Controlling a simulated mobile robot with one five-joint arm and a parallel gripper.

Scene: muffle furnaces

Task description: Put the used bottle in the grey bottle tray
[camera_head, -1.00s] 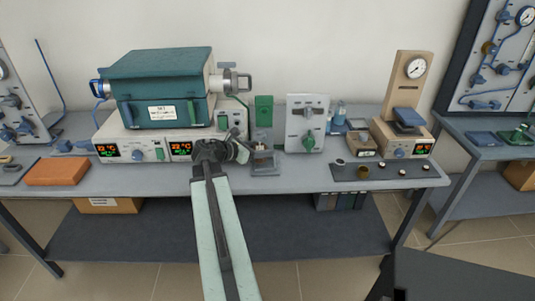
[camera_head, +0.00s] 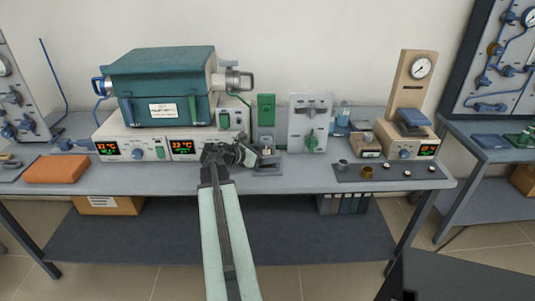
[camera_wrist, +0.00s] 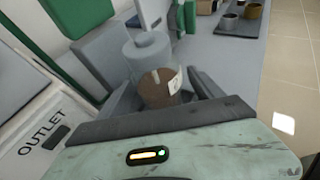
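My gripper (camera_head: 250,157) is at the front of the bench in the head view, beside a small grey stand (camera_head: 267,170). In the wrist view its two dark fingers (camera_wrist: 163,92) flank a round brown thing (camera_wrist: 158,90) with a white tag, perhaps the used bottle. The fingers look spread, with narrow gaps; contact is hard to judge. Just beyond the brown thing is a pale grey cylinder (camera_wrist: 147,52). In the head view the arm partly hides this spot. I cannot tell which thing is the grey bottle tray.
A teal furnace (camera_head: 165,88) on a white control base stands behind and left of my gripper. An orange block (camera_head: 56,170) lies at the left. A white panel with a green handle (camera_head: 311,122) stands at the right. A dark mat (camera_head: 435,173) with small cups is farther right.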

